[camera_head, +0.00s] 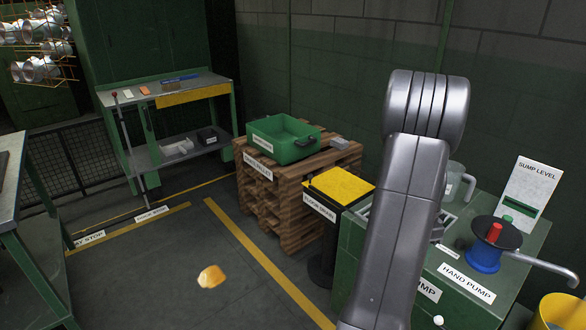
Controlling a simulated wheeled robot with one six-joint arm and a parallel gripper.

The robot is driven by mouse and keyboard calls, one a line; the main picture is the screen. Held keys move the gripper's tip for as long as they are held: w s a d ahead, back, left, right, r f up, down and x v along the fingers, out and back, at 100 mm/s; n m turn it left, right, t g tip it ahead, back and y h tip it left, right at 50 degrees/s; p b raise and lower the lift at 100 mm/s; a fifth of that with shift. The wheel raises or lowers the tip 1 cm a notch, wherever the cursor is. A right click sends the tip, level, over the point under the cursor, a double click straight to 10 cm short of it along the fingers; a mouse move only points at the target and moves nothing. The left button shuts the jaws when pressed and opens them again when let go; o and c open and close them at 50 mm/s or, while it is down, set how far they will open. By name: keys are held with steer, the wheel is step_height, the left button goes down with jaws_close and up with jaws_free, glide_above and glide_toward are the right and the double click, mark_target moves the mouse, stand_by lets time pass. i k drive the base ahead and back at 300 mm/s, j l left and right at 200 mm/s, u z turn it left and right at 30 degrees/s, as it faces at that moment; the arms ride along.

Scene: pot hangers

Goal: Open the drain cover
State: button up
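A yellow square cover (341,187) lies about level on top of a dark stand in the middle of the view, right of the wooden pallets. A white label (320,207) on its front edge appears to read "floor drain", though the print is small. I take this to be the drain cover, and it looks shut. Its right edge is close to my grey arm in the picture. My arm rises in front of the bench and hides part of what is behind it. My gripper is not in view.
A green tray (283,139) sits on stacked pallets (277,205). A green pump bench (482,270) with a blue-and-red pump (485,255) and clear jug (456,184) stands right. An orange-yellow lump (211,277) lies on otherwise mostly clear floor. A workbench (150,100) stands behind.

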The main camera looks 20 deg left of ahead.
mark_target(341, 185)
steer(key=i+j+u, duration=0.15)
steer(key=i+j, duration=0.15)
steer(key=i+j+u, duration=0.2)
steer(key=i, duration=0.35)
steer(key=i+j+u, duration=0.15)
steer(key=i, duration=0.3)
steer(key=i+j+u, duration=0.15)
steer(key=i, duration=0.3)
